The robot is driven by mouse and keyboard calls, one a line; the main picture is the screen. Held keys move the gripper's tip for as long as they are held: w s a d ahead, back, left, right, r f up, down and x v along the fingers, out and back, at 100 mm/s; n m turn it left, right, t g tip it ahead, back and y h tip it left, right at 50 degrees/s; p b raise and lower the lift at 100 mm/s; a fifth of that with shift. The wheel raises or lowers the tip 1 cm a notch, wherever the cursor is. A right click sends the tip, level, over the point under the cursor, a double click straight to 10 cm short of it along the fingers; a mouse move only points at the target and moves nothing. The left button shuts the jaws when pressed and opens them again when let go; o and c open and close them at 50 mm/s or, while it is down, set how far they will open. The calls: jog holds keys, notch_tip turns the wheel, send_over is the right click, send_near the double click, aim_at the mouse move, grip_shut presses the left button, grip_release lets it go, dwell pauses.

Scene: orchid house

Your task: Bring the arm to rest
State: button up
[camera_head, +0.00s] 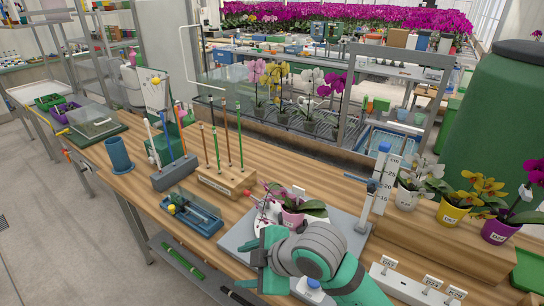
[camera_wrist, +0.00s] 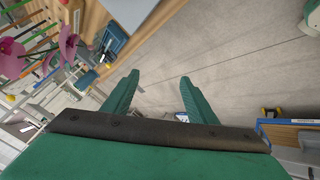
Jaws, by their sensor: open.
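My gripper (camera_head: 258,258) is at the front edge of the wooden bench (camera_head: 140,185), low in the head view, with my bent green and grey arm to its right. In the wrist view its two green fingers (camera_wrist: 158,90) stand apart with nothing between them. Bare grey floor (camera_wrist: 210,60) shows beyond the fingertips. A pink pot (camera_head: 292,218) with an orchid stands on a grey board just behind the gripper; my wrist hides part of the board.
A blue tray (camera_head: 193,215), a wooden block with several upright sticks (camera_head: 226,183) and a blue cup (camera_head: 119,155) stand left of the gripper. A height gauge (camera_head: 378,180) and potted orchids, including a yellow pot (camera_head: 452,213), stand right. Open floor (camera_head: 60,230) lies at left.

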jog(key=w+a+r+m+t+y, duration=0.55)
jog(key=a+r+m+t, duration=0.25)
jog(key=a+m+t, duration=0.2)
jog(key=s+d+f+m+t+h, duration=0.2)
jog(key=s+d+f+m+h, duration=0.3)
jog(key=f, duration=0.4)
jog(key=s+d+f+m+t+h, duration=0.1)
jog(key=s+d+f+m+h, duration=0.2)
jog(key=s+f+m+h, duration=0.5)
jog(key=s+d+f+n, duration=0.1)
jog(key=s+d+f, duration=0.1)
jog(key=s, duration=0.5)
jog(key=s+d+f+n+g, duration=0.1)
jog(key=s+d+f, duration=0.2)
jog(key=s, duration=0.5)
jog(key=s+d+f+n+g, duration=0.1)
jog(key=s+d+f, duration=0.2)
jog(key=s, duration=0.4)
jog(key=shift+s+f+n, duration=0.3)
jog(key=shift+s+n, duration=0.1)
jog(key=shift+d+y, duration=0.1)
jog(key=shift+y, duration=0.15)
jog(key=shift+c, duration=0.3)
